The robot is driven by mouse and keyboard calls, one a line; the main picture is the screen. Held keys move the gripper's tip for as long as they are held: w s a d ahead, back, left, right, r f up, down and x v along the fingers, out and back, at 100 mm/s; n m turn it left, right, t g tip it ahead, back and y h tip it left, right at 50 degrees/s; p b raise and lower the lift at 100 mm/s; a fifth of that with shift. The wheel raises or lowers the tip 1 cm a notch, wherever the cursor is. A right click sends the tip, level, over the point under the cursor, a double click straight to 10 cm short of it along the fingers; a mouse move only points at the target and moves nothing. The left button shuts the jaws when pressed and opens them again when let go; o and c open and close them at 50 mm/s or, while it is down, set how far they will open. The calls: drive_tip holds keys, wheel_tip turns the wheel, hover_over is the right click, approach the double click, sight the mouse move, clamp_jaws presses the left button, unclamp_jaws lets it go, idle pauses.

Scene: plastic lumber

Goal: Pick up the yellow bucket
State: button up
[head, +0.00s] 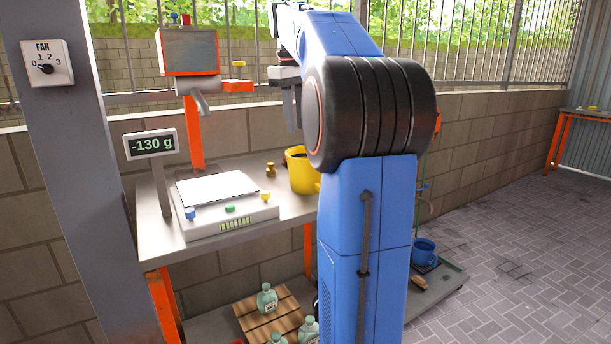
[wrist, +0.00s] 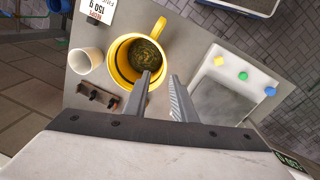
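The yellow bucket (head: 300,172) stands on the grey bench beside the scale, partly hidden behind my arm in the head view. In the wrist view the yellow bucket (wrist: 121,61) is upright, with a handle on one side and dark grainy contents inside. My gripper (wrist: 163,82) is open and empty in the wrist view. Its fingers are above the bench, and the left finger overlaps the bucket's rim in the picture. I cannot tell whether it touches the bucket. In the head view my gripper (head: 289,105) is partly hidden by my arm.
A scale (head: 225,205) with coloured knobs sits left of the bucket; its display (head: 151,145) reads -130 g. A white cup (wrist: 86,61) and a small dark rack (wrist: 97,95) stand close to the bucket. An orange-framed machine (head: 190,60) rises behind. Bottles (head: 267,298) stand below.

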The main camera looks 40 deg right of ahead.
sight(298, 171)
drive_tip(key=f, duration=0.7)
drive_tip(key=d+f, duration=0.1)
drive_tip(key=f, duration=0.3)
drive_tip(key=shift+f, duration=0.1)
drive_tip(key=shift+w+a+f, duration=0.1)
drive_tip(key=shift+w+f, duration=0.05)
drive_tip(key=shift+f, duration=2.6)
clamp_jaws()
